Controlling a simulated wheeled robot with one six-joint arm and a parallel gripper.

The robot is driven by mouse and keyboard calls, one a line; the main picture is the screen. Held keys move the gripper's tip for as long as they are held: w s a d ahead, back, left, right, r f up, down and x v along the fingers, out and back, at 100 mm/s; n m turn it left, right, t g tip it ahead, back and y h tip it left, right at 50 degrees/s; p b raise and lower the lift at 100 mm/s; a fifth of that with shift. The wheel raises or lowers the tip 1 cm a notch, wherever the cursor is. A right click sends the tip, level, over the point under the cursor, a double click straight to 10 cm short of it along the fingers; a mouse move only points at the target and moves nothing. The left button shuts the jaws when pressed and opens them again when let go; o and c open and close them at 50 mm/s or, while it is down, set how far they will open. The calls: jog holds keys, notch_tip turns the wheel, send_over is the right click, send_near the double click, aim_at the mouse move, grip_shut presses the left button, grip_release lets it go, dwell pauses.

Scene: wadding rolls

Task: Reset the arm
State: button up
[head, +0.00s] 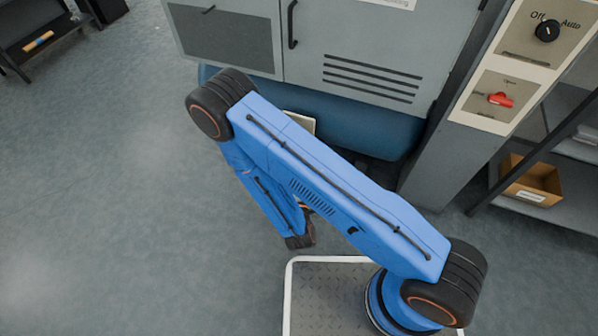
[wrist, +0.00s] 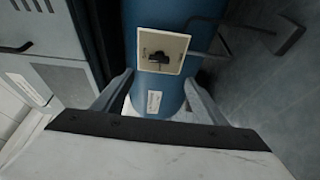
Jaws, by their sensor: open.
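My blue arm fills the middle of the head view, folded at a black elbow joint, with its lower end by my base plate. The gripper itself is hidden behind the arm in the head view. In the wrist view my gripper (wrist: 158,95) shows two grey fingers spread wide apart, with nothing between them. Beyond the fingers is a blue rounded body (wrist: 140,15) with a cream switch plate (wrist: 172,42) carrying a black knob. A small white label (wrist: 153,103) sits below the plate.
A grey cabinet (head: 385,35) with vents and handles stands ahead, above a blue tank (head: 350,125). A post at right carries an Off/Auto knob (head: 547,31) and a red switch (head: 500,99). A shelf with a cardboard box (head: 530,180) is far right.

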jog(key=shift+s, duration=0.35)
dwell(0.3)
